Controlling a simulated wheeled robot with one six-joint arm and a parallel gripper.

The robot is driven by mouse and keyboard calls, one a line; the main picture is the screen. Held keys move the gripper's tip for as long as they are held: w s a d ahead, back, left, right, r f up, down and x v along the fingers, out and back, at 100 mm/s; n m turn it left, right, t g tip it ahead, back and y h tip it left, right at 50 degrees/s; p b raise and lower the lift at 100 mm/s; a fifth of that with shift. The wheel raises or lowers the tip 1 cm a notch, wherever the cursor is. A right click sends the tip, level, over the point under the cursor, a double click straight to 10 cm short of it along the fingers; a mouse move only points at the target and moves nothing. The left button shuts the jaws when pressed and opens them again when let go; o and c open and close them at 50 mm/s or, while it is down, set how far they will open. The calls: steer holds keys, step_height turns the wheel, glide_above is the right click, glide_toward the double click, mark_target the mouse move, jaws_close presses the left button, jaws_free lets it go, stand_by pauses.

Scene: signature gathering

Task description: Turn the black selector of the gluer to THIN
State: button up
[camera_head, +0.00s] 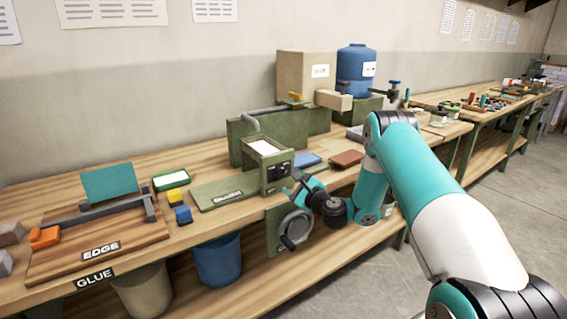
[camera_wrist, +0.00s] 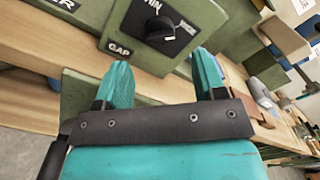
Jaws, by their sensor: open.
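The gluer (camera_head: 250,150) is a green machine on the workbench, with a white-topped hopper and a small control face on its front. In the wrist view its black selector (camera_wrist: 160,29) sits on a black dial plate on the green face, above a GAP label (camera_wrist: 119,48). White lettering at the plate's top is partly cut off, and the selector's exact setting is hard to tell. My gripper (camera_wrist: 157,80) is open and empty, its two teal fingers pointing at the face just below the selector, not touching it. In the head view my gripper (camera_head: 297,183) is close to the gluer's front.
A round handwheel (camera_head: 294,228) is below the gluer's face. A blue bin (camera_head: 218,260) stands under the bench. A blue drum (camera_head: 356,68) and cardboard box (camera_head: 303,75) are behind. An EDGE board (camera_head: 75,255) lies at left. Open floor is at right.

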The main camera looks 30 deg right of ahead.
mark_target(283, 174)
steer(key=shift+w+a+p, duration=0.15)
steer(key=shift+w+p, duration=0.7)
steer(key=shift+w, duration=2.35)
steer(key=c, duration=0.9)
